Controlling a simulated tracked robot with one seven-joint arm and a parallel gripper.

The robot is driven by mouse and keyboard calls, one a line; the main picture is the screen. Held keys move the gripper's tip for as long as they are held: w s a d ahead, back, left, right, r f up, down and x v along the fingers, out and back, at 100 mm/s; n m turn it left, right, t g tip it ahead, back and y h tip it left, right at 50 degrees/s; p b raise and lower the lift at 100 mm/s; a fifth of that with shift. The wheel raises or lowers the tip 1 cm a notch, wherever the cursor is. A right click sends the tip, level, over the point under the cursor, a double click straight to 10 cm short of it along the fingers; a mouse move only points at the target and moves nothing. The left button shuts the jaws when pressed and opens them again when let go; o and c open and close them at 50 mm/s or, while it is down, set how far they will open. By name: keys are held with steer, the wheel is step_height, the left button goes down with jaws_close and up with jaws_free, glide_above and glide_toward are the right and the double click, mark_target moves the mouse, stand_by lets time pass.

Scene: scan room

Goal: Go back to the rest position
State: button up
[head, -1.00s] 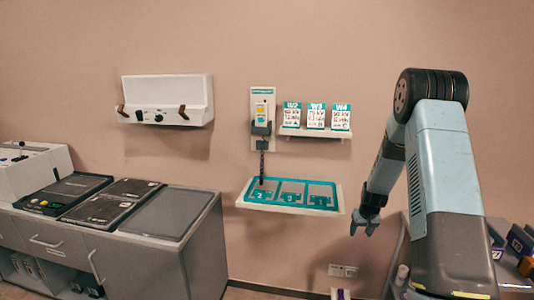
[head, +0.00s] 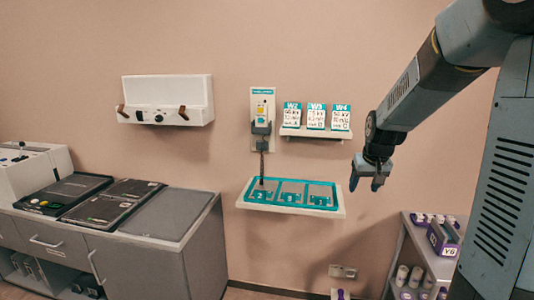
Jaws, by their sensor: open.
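My gripper (head: 367,185) hangs in front of the wall, at the end of my arm, which comes in from the right. Its two fingers point down and stand apart, with nothing between them. It is to the right of the wall tray (head: 340,211) and a little above its level, apart from it as far as I can tell. My arm hides part of the wall at the right.
A small shelf (head: 316,134) with three cards is on the wall, beside a wall unit (head: 263,105). A white wall rack (head: 167,92) is further left. A grey cabinet (head: 170,215) stands at left, a cart (head: 425,258) with a purple box (head: 443,238) at right.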

steer(key=s+a+r, duration=0.1)
steer(key=s+r, duration=0.2)
steer(key=s, duration=0.6)
steer(key=s+a+r, duration=0.2)
steer(key=s+r, duration=0.1)
steer(key=s, duration=0.6)
steer(key=s+a+r+t, duration=0.1)
steer(key=s+r, duration=0.3)
steer(key=s, duration=0.5)
steer(key=shift+s+a, duration=0.15)
steer(key=shift+a, duration=0.45)
